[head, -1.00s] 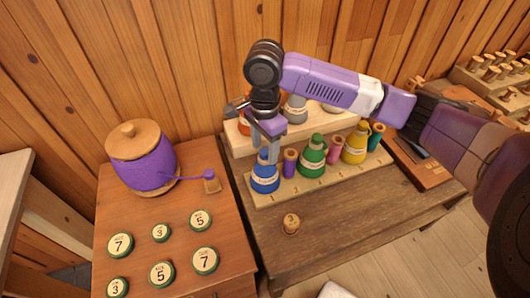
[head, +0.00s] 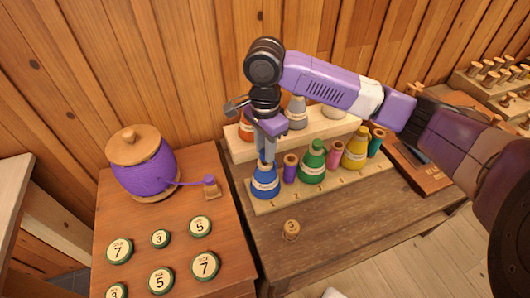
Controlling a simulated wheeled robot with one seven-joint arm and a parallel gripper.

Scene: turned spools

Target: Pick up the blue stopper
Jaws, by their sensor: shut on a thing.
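The blue flask (head: 265,181) with a pale label stands at the left end of the front wooden rack (head: 262,207). My gripper (head: 266,156) points down over its neck, with its fingers close together. It is shut on the blue stopper at the flask's top. The fingers hide most or all of the stopper, so I cannot tell whether it is seated or lifted.
Right of the blue flask stand a purple spool (head: 290,168), a green flask (head: 312,161), a pink spool (head: 333,154), a yellow flask (head: 356,149) and a teal spool (head: 376,142). A back shelf (head: 240,151) holds more flasks. A small round piece marked 3 (head: 291,230) lies in front.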

